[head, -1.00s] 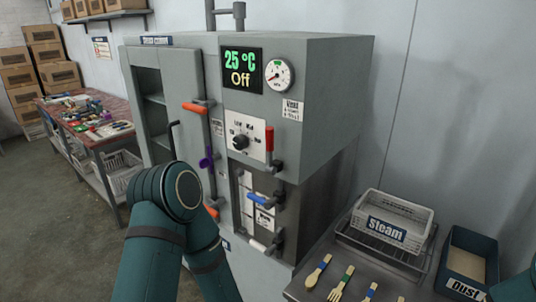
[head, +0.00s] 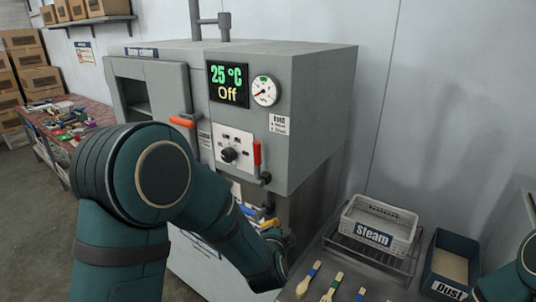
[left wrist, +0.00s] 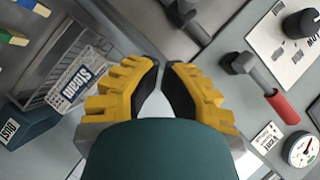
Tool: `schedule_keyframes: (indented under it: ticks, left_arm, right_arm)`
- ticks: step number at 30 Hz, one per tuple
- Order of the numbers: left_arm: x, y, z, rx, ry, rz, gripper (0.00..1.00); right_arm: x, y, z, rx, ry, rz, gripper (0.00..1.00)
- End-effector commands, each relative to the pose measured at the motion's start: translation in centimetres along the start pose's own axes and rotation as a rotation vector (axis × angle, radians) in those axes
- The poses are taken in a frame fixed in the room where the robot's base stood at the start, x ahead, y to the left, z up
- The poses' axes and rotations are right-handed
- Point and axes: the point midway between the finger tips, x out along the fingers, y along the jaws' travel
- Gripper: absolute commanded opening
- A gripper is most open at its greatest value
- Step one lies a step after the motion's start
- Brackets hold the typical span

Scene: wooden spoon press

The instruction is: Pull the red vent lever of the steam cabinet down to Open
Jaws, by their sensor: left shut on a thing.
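The red vent lever (head: 257,153) points up on the front of the grey steam cabinet (head: 318,110). In the left wrist view the red lever (left wrist: 284,106) is to the right, apart from my fingers. My left gripper (head: 264,222) is low in front of the cabinet, below the red lever and by the blue lever (head: 248,210). In the left wrist view my left gripper (left wrist: 161,68) has its yellow fingers close together. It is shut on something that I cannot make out. My right gripper is not in view.
A dark knob (head: 229,154) is left of the red lever. An orange door handle (head: 182,121) sticks out further left. The Steam basket (head: 383,220) and the Dust bin (head: 451,262) stand to the right, with wooden cutlery (head: 333,288) in front.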

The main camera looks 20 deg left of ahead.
Motion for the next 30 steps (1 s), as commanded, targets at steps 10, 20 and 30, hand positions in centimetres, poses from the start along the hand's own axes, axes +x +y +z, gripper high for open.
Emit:
schedule_keyframes:
  ticks: [10,20,30]
  left_arm:
    - [-3.7,-12.3,-6.4,0.368,-0.048,-0.366,0.00]
    - [-5.0,-15.1,-7.4,0.460,-0.100,-0.446,0.00]
    - [-4.6,-15.2,-7.4,0.459,-0.100,-0.444,0.00]
  right_arm:
    - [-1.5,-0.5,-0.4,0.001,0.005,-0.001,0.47]
    - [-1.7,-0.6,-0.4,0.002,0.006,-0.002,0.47]
    - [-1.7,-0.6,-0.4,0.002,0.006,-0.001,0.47]
